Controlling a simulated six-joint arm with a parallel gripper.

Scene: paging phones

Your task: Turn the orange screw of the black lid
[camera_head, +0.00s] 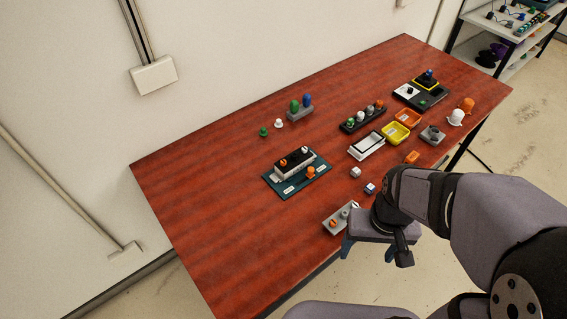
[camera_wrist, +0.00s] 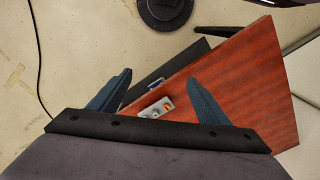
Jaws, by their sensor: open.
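A white box with a black lid (camera_head: 294,157) stands on a dark teal base (camera_head: 282,187) in the middle of the table. An orange screw (camera_head: 283,162) shows on the lid's left part, and a second, paler knob near its right end; details are too small to tell. My gripper (camera_head: 368,252) is open and empty at the table's front edge, well in front and to the right of the lid. The lid is not in the wrist view.
The grey plate (camera_head: 342,218) lies close to my gripper. The table's left side is clear.

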